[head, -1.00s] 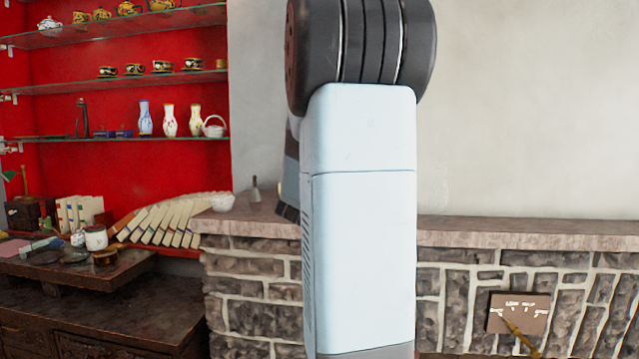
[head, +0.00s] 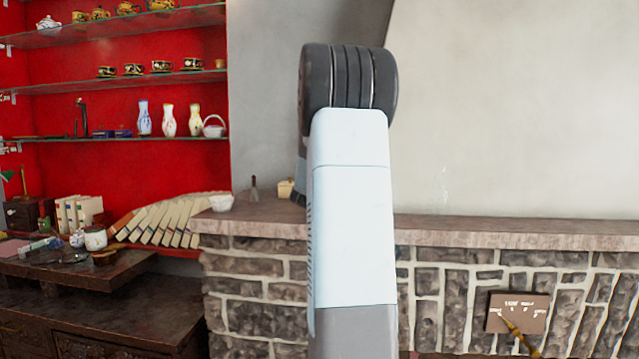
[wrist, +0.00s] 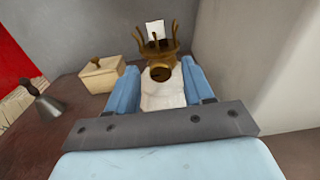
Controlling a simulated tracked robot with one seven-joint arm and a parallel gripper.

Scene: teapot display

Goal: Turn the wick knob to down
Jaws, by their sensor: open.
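In the wrist view, a brass lamp burner (wrist: 157,46) with upright prongs stands ahead on a pale body (wrist: 163,101). A round brass knob (wrist: 160,73) on its near side faces me; I take it to be the wick knob. My gripper (wrist: 161,78) is open, its blue fingers to the left and right of the knob. Whether either finger touches it I cannot tell. In the head view my own arm hides my gripper and the lamp.
A cream lidded box (wrist: 102,74) and a dark bell (wrist: 40,102) stand left of the lamp on the stone ledge (head: 470,233). A grey wall (wrist: 282,60) rises close on the right.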

